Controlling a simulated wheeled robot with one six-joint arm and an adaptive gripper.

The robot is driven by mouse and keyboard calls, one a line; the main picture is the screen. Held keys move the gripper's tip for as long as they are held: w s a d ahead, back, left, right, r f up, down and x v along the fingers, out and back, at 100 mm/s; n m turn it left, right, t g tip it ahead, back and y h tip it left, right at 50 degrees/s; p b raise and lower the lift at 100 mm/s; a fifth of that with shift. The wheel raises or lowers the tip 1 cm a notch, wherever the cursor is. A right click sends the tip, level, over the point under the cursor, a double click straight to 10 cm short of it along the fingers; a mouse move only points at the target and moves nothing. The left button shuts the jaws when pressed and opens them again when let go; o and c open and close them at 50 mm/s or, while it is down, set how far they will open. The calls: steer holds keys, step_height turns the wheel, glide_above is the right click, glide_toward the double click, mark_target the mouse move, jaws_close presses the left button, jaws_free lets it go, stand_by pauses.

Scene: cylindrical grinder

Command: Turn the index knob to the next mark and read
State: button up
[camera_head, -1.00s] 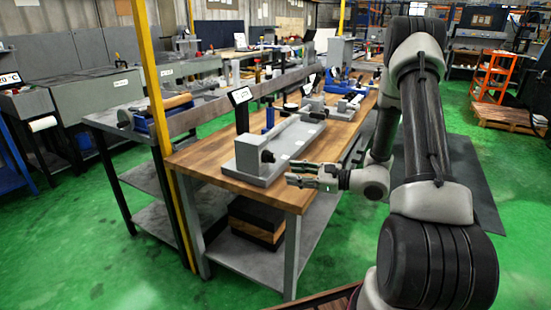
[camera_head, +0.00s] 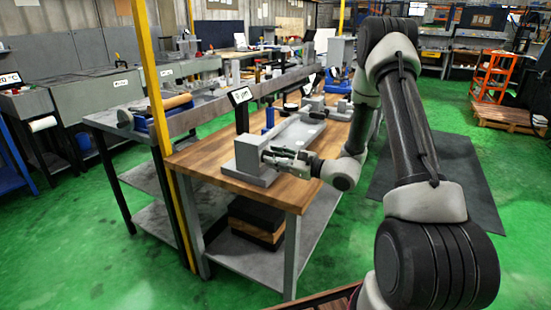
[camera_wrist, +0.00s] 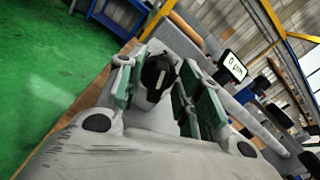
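The index knob (camera_wrist: 158,78) is black with a white line. It faces me from the end of the grey grinder block (camera_head: 249,155) on the wooden bench. My gripper (camera_head: 272,158) is at the end of this block. In the wrist view, my gripper (camera_wrist: 162,96) has its green-padded fingers apart, one on each side of the knob. A gap shows on the right side; I cannot tell whether the left pad touches. A small display (camera_wrist: 233,66) appears to read "0 µm". It also stands behind the block in the head view (camera_head: 240,96), too small to read.
The wooden bench top (camera_head: 205,160) has free room in front of the block. A yellow post (camera_head: 152,85) stands at the bench's left. A second bench with a blue fixture (camera_head: 160,118) lies behind it. The green floor is open at the front.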

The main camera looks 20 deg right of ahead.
jaws_close()
steer(key=shift+m, duration=0.3)
steer(key=m, duration=0.3)
steer(key=shift+w+d+m, duration=0.15)
steer(key=shift+m, duration=0.15)
steer(key=shift+w+d+m, duration=0.1)
steer(key=shift+d+m, duration=0.05)
steer(key=shift+m, duration=2.05)
jaws_free()
